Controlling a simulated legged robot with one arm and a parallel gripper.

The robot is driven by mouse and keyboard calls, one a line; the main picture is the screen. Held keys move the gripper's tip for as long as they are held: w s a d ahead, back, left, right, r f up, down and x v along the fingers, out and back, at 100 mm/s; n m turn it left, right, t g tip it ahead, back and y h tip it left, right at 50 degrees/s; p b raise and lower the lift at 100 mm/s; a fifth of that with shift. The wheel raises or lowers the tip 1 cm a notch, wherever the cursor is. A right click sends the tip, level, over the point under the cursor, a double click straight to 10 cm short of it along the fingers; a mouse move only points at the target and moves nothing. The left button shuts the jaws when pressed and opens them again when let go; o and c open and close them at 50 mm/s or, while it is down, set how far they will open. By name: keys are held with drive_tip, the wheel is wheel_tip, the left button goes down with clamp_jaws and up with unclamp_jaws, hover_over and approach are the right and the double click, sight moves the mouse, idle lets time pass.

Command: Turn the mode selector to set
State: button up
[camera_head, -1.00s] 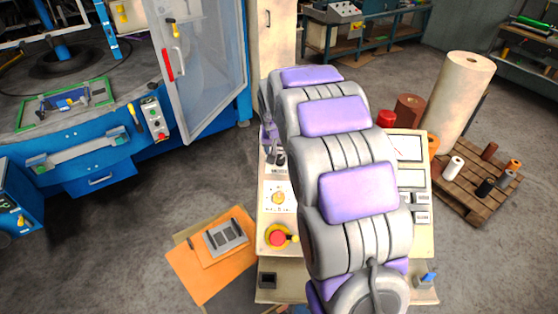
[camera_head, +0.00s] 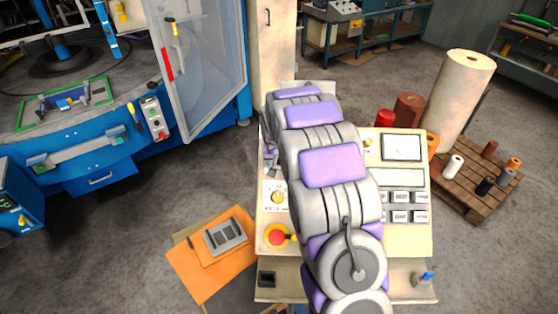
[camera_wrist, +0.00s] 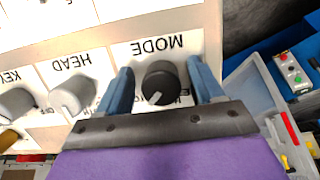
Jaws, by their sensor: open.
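The mode selector (camera_wrist: 160,83) is a black round knob with a white pointer line, on a white plate marked MODE, which appears upside down in the wrist view. Its pointer slants toward the lower left of that view. The position labels around it are mostly hidden by my gripper. My gripper (camera_wrist: 160,80) is open, with one blue finger on each side of the knob. I cannot tell whether the fingers touch it. In the head view my arm covers this part of the control panel (camera_head: 410,238), and the mode selector is hidden.
A grey HEAD knob (camera_wrist: 72,95) and a KEY switch (camera_wrist: 16,104) sit left of the mode selector in the wrist view. A red emergency button (camera_head: 278,237) and labelled keys (camera_head: 401,197) are on the panel. An open machine door (camera_head: 205,75) stands at the panel's left.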

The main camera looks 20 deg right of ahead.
drive_tip(key=shift+c, duration=0.5)
drive_tip(key=c, duration=0.9)
drive_tip(key=shift+n, duration=0.3)
drive_tip(key=n+h, duration=0.1)
drive_tip(key=n, duration=0.2)
drive_tip(key=n+h, duration=0.1)
drive_tip(key=n, duration=0.3)
drive_tip(key=shift+d+n, duration=0.15)
drive_tip(key=shift+n, duration=0.15)
drive_tip(key=n+p, duration=0.1)
drive_tip(key=n, duration=0.4)
drive_tip(key=shift+d+h, duration=0.1)
drive_tip(key=shift+h, duration=0.3)
drive_tip(key=shift+n+t+h+p, duration=0.4)
drive_tip(key=shift+n+t+p, duration=0.25)
drive_tip(key=shift+n, duration=1.25)
drive_tip(key=shift+c, duration=0.2)
